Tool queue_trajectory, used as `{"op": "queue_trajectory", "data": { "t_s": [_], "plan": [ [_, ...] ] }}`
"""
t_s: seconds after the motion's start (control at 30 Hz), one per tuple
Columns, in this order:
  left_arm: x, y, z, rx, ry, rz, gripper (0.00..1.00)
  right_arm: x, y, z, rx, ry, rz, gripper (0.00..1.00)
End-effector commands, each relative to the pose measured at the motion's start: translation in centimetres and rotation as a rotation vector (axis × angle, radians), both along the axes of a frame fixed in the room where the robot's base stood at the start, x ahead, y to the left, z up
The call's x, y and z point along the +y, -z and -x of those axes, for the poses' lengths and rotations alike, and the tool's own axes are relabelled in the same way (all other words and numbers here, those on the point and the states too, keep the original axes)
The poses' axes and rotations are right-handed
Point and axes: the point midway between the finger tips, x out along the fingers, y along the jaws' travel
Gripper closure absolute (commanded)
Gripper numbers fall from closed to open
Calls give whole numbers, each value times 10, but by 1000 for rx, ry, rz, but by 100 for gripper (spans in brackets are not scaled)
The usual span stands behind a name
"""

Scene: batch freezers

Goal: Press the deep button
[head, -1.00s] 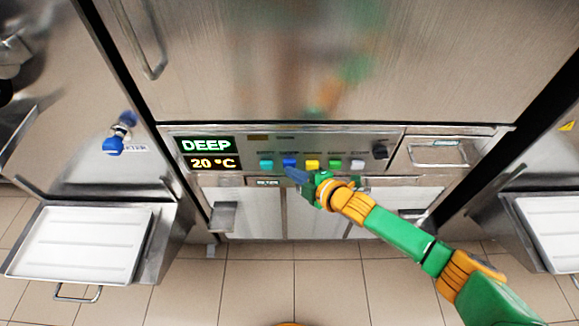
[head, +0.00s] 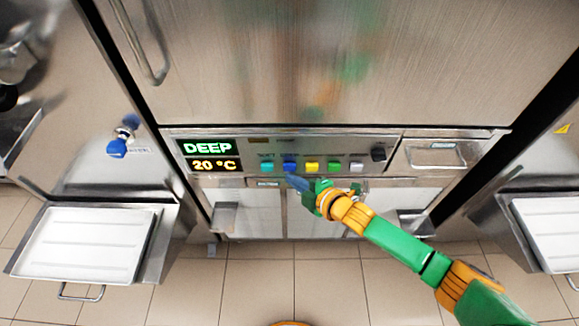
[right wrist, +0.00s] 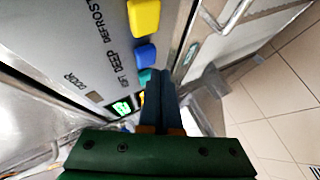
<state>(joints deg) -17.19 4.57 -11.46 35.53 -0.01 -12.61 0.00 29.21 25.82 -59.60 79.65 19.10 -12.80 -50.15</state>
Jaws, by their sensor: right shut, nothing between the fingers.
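The deep button is the blue one (head: 289,166) in the row on the freezer's control panel. In the right wrist view the blue button (right wrist: 145,54) sits beside the label DEEP, between the yellow and teal buttons. My right gripper (head: 291,180) is shut and empty, its tips just below the blue button in the head view. In the right wrist view its fingers (right wrist: 158,75) point at the panel edge next to the teal button; a small gap to the blue button seems to show. The display (head: 208,147) reads DEEP in green, above 20 °C. My left gripper is out of view.
A teal button (head: 266,167) is left of the blue one; yellow (head: 312,167), green (head: 334,167) and grey (head: 356,167) buttons and a black knob (head: 378,154) are to the right. Steel doors lie above and below the panel. White trays (head: 85,243) stand at both sides.

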Motion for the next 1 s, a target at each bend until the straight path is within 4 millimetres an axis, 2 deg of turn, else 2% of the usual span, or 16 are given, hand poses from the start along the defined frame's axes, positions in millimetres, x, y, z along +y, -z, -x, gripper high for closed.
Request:
{"op": "queue_trajectory", "data": {
  "t_s": [0.17,0.4,0.6,1.0],
  "plan": [
    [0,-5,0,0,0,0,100,0,-2,5,2,-1,0,100],
    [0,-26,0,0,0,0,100,0,-3,29,4,-1,0,100],
    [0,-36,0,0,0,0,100,0,-2,47,2,0,-1,100],
    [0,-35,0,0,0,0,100,0,0,50,-1,-1,0,100]
  ]
}}
